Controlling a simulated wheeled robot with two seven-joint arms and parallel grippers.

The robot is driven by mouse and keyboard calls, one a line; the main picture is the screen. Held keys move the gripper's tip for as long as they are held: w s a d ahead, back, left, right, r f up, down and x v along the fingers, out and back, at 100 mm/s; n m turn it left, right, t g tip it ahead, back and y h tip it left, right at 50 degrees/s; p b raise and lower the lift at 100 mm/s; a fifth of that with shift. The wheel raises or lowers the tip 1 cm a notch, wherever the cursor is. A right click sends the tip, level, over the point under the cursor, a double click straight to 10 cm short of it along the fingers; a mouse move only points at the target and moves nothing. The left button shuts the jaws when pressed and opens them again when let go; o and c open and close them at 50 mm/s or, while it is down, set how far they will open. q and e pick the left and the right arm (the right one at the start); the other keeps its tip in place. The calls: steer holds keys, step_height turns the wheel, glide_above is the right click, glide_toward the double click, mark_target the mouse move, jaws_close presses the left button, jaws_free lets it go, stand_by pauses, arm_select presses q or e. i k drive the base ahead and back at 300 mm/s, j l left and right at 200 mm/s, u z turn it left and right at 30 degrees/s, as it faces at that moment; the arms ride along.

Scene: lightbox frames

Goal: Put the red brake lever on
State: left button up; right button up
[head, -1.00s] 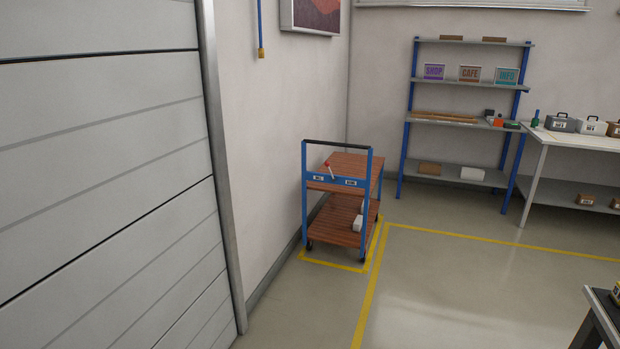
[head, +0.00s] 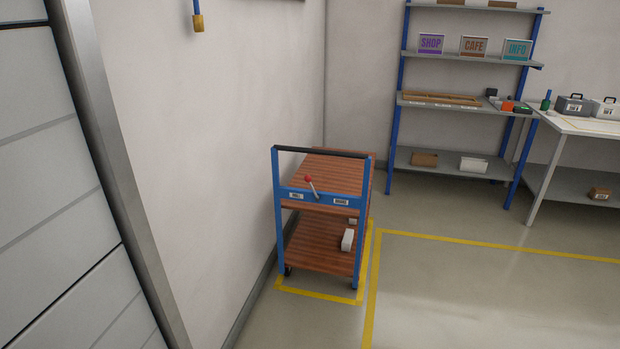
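The brake lever (head: 312,187) has a red knob on a grey stem. It sits on the blue crossbar of a cart (head: 323,199) and leans to the left. A white label marks each side of the lever on the crossbar; the left label (head: 296,196) and the right label (head: 341,202) are too small to read surely. The cart has two wooden shelves and a black-topped handle (head: 320,152). Neither of my grippers shows in the head view.
Yellow floor lines (head: 320,296) surround the cart, which stands close to the left wall. A blue-framed shelf rack (head: 430,103) and a white table (head: 585,126) stand at the back right. The floor (head: 470,290) in front and to the right is clear.

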mark_target(307, 177)
steer(key=i+u, duration=0.1)
steer(key=i, duration=1.25)
steer(key=i+l, duration=0.1)
steer(key=i, duration=1.25)
steer(key=j+u, duration=0.05)
